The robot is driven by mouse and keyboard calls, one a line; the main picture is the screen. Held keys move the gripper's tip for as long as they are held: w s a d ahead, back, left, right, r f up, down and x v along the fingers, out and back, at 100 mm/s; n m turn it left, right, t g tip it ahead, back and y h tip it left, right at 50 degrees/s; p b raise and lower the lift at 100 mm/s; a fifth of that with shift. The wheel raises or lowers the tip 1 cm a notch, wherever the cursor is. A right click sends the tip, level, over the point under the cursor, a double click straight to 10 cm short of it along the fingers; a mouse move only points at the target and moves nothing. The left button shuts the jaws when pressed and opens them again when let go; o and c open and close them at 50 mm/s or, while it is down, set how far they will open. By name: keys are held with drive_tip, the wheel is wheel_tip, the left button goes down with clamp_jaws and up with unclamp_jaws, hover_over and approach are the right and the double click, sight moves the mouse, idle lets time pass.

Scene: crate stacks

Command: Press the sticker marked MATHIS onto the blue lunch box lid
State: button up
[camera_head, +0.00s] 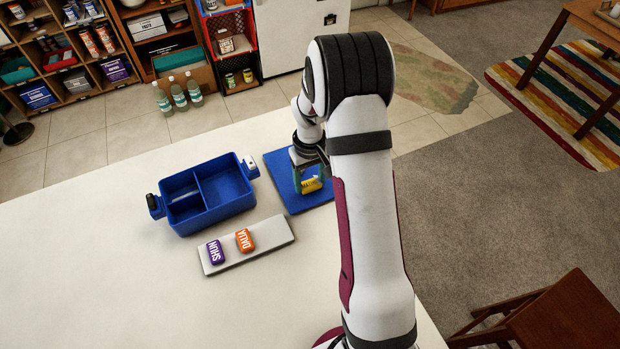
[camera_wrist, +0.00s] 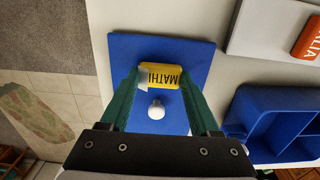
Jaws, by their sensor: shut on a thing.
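The yellow sticker block marked MATHIS (camera_wrist: 160,76) is between the green fingers of my gripper (camera_wrist: 160,82), which is shut on it. Part of the last letter is hidden by a finger. In the head view the yellow sticker (camera_head: 312,185) shows over the flat blue lunch box lid (camera_head: 281,173). My gripper (camera_head: 309,178) is above the lid, partly hidden by my arm. In the wrist view the lid (camera_wrist: 130,50) lies flat under the sticker, with a white knob (camera_wrist: 156,111) near its edge. I cannot tell whether the sticker touches the lid.
The open blue lunch box (camera_head: 240,190) with compartments stands left of the lid. A pale strip (camera_head: 270,251) in front holds a purple SHUN block (camera_head: 215,252) and an orange DALIA block (camera_head: 245,240). The white table's left front is clear. Shelves and bottles stand beyond the table.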

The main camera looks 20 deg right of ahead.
drive_tip(key=shift+f, duration=0.45)
idle(0.3)
drive_tip(key=o, duration=1.4)
drive_tip(key=shift+c, duration=0.2)
drive_tip(key=shift+r, duration=2.95)
